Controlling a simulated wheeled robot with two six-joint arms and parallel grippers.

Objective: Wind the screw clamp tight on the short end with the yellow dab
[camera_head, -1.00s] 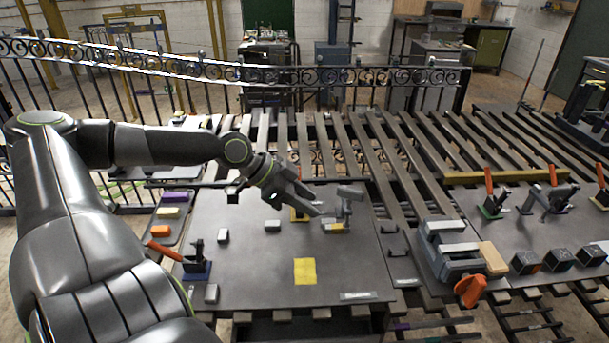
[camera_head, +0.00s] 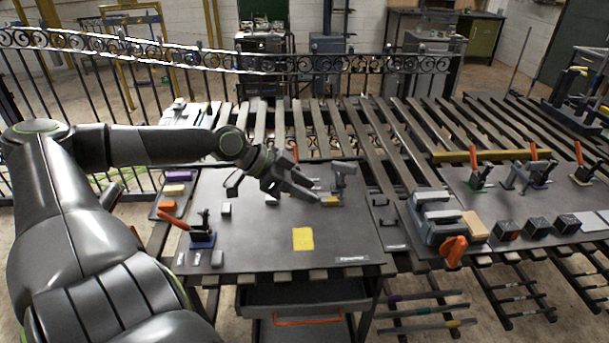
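A small grey screw clamp (camera_head: 343,173) stands at the back right of the near dark plate. At its foot is a short piece with a yellow dab (camera_head: 330,199). Whether the clamp grips that piece is too small to tell. My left gripper (camera_head: 316,191) is open and empty, with its fingertips just left of the clamp and close to the yellow dab. I cannot tell whether they touch. My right gripper is out of view.
The dark plate (camera_head: 260,246) carries a yellow square (camera_head: 303,239), small grey blocks and an orange-handled toggle clamp (camera_head: 202,232) at left. A larger grey vise (camera_head: 437,214) stands to the right.

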